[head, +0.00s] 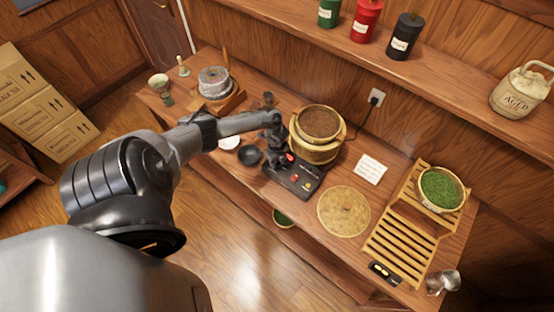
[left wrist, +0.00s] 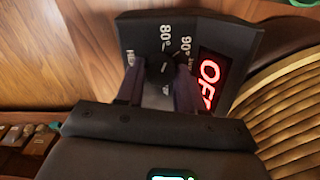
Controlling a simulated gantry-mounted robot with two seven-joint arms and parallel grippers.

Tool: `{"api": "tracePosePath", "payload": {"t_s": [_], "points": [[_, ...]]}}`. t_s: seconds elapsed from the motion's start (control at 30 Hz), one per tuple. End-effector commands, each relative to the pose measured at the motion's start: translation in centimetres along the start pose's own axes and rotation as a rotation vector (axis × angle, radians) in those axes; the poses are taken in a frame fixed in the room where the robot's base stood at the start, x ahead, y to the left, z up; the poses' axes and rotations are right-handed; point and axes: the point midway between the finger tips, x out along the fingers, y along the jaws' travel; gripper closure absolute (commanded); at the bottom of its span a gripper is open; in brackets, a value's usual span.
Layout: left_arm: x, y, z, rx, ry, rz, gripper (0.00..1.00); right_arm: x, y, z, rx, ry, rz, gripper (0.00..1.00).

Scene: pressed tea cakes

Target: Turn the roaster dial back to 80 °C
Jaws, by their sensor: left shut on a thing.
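The roaster (head: 318,150), a round brass-coloured drum with a woven-looking top, stands on the wooden counter. Its black control panel (head: 305,190) lies in front of it, with a small red part on it. In the left wrist view the panel (left wrist: 135,35) carries white marks "80°" and "90°", others partly hidden, and a red lit display (left wrist: 211,77) reading "OFF", its end cut off by a finger. My left gripper (left wrist: 158,85) is shut on the dark dial (left wrist: 160,68), which is largely hidden between its fingers. In the head view this gripper (head: 278,155) is over the panel's left end.
A round woven mat (head: 344,211), a white card (head: 371,169) and a slatted wooden rack (head: 400,235) with a bowl of green leaves (head: 441,190) lie to the right. A stone mill (head: 214,82) is at the left.

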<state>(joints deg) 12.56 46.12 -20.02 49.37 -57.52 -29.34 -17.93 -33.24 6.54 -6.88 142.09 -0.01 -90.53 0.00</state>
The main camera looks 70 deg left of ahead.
Motion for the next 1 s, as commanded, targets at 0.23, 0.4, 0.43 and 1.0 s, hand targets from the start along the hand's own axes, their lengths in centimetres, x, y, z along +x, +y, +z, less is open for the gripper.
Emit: {"api": "tracePosePath", "payload": {"t_s": [0.23,0.4,0.43,1.0], "points": [[-0.15,-0.02,-0.03,-0.147,0.001,0.000,0.93,-0.84,0.09,-0.26,-0.003,0.000,0.002,0.57],[-0.09,-0.01,-0.07,-0.202,0.001,0.001,0.93,-1.04,0.23,-0.29,-0.008,-0.001,0.006,0.57],[-0.08,0.00,-0.07,-0.209,0.001,0.001,0.93,-1.06,0.25,-0.29,-0.009,-0.001,0.007,0.57],[-0.01,-0.01,-0.05,-0.232,0.001,0.000,0.58,-1.11,0.17,-0.33,-0.005,-0.001,0.004,0.57]]}}
